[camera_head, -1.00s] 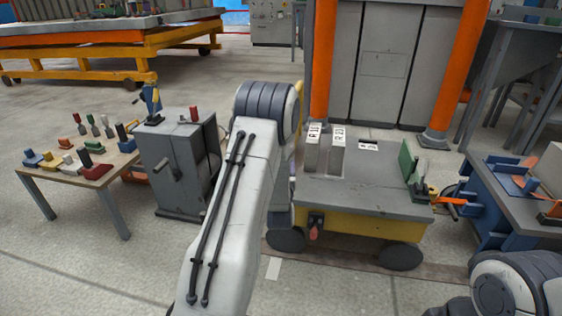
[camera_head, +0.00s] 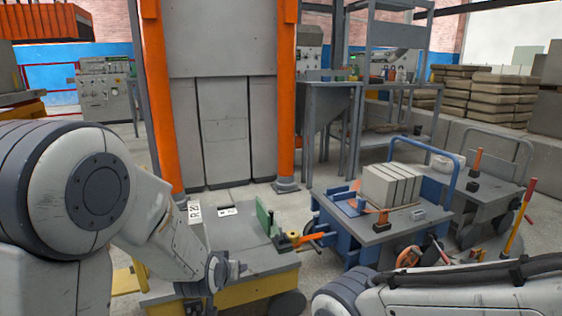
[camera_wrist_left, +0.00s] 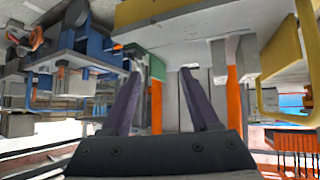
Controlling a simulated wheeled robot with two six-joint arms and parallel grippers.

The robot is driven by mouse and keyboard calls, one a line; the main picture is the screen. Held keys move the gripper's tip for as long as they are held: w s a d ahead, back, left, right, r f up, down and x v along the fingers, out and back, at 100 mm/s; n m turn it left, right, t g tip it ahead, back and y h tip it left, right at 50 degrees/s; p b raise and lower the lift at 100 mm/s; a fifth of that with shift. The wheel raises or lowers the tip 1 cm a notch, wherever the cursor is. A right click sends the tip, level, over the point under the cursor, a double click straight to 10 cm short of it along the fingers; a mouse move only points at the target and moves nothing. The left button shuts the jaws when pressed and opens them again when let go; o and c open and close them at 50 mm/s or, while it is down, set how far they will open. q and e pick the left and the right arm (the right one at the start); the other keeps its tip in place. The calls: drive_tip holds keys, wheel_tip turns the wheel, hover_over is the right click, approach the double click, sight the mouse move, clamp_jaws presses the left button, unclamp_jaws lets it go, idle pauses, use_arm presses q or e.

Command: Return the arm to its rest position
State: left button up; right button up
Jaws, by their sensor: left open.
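My left arm (camera_head: 150,230) comes in from the left, bent at a large round joint, and reaches down over the near left part of the grey-topped yellow cart (camera_head: 262,262). In the left wrist view, the two dark fingers of my left gripper (camera_wrist_left: 161,85) stand apart with nothing between them. The scene appears upside down in that view. My right arm (camera_head: 450,295) lies along the bottom right, and its gripper is out of view.
Blocks marked R (camera_head: 195,212) and a green plate (camera_head: 264,216) stand on the cart. A blue trolley (camera_head: 345,240) carries several grey slabs (camera_head: 391,186). Orange posts (camera_head: 286,110) flank grey panels behind.

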use_arm(q)
drive_tip(key=s+d+r+m+g+h+p, duration=0.1)
drive_tip(key=s+d+r+m+g+h, duration=0.2)
drive_tip(key=s+d, duration=0.65)
drive_tip(key=s+a+r+m+g+y+p, duration=0.15)
drive_tip(key=s+g, duration=0.25)
drive_tip(key=s, duration=0.8)
drive_tip(key=s+r+m+g+y+p, duration=0.1)
drive_tip(key=s+r+m+g+p, duration=0.15)
drive_tip(key=s, duration=0.85)
wheel_tip(320, 180, up, 38)
drive_tip(key=p, duration=3.6)
drive_tip(key=shift+w, duration=0.3)
